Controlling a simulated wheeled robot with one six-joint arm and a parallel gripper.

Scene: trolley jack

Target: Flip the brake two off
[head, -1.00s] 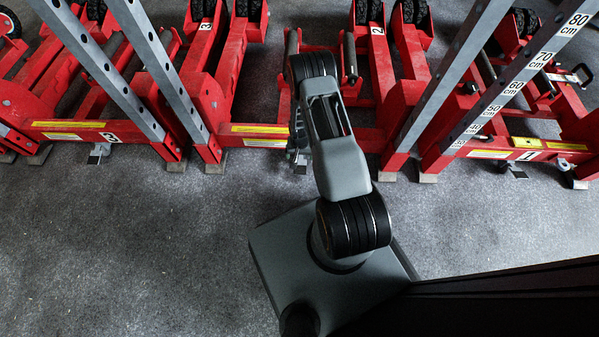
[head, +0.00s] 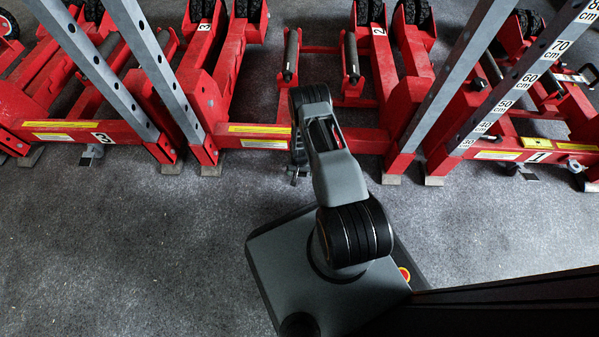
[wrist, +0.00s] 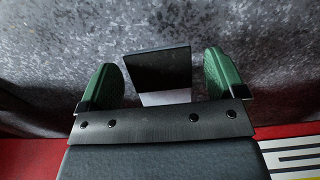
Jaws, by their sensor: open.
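The brake pedal of jack two is a flat dark plate (wrist: 158,70) with a pale near edge, in the middle of the wrist view. My gripper (wrist: 161,62) is open, with one green finger on each side of the plate in the picture and a gap on both sides. I cannot tell whether the fingertips are level with the plate or above it. In the head view my gripper (head: 299,172) hangs at the front of the red jack two (head: 362,140), and my arm hides this pedal.
Red jack three (head: 60,132) with its pedal (head: 92,154) stands at left, and red jack one (head: 470,140) with its pedal (head: 522,172) at right. Grey perforated posts (head: 160,72) rise between them. The grey floor (head: 130,250) in front is clear.

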